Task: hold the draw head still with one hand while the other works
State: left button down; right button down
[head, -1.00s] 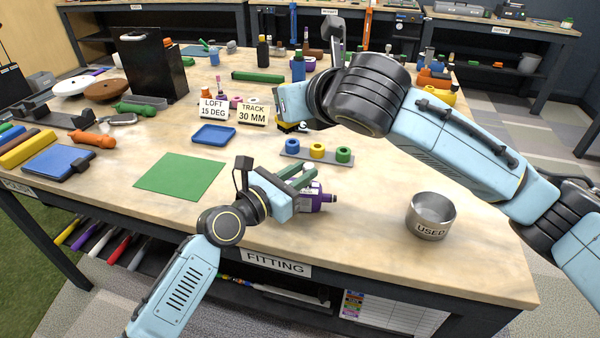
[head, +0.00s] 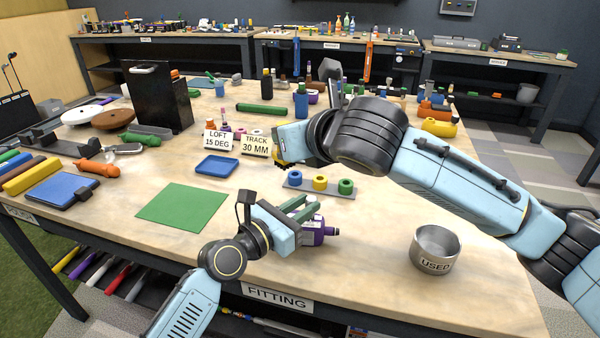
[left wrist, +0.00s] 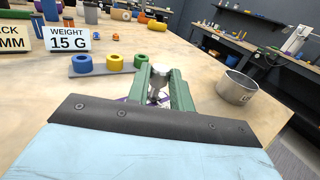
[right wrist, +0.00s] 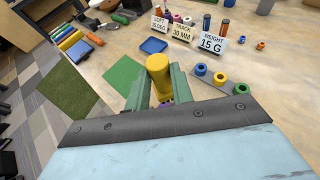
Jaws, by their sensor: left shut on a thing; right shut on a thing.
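The draw head looks to be the purple piece (head: 318,234) with a pale label and a dark end, low over the table's front part. My left gripper (head: 304,208) is shut on it. In the left wrist view a silvery part (left wrist: 158,76) shows between the green fingers, with purple below. My right gripper (right wrist: 156,88) is shut on a yellow cylinder (right wrist: 158,68), perhaps a tool handle. In the head view the right palm (head: 290,142) hangs over the table behind the left gripper, and its fingers are mostly hidden.
A tray with blue, yellow and green rings (head: 320,183) lies behind the left gripper. A metal cup marked USED (head: 436,250) stands to the right. A green mat (head: 182,207) and blue tray (head: 216,165) lie left. Label cards (head: 256,145) stand behind.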

aim_at(274, 155)
jog(key=a+f+n+g+y, duration=0.2)
jog(key=f+n+y, duration=0.1)
jog(key=w+a+f+n+g+y, duration=0.1)
jog(key=n+g, duration=0.1)
jog(key=shift+a+f, duration=0.1)
jog(key=shift+f, duration=0.25)
jog(key=shift+w+d+y, duration=0.4)
jog(key=shift+w+d, duration=0.45)
jog(key=shift+f, duration=4.1)
jog(key=shift+f, duration=0.4)
jog(key=shift+w+d, duration=0.1)
jog(key=shift+w, duration=0.45)
jog(key=shift+f, duration=0.1)
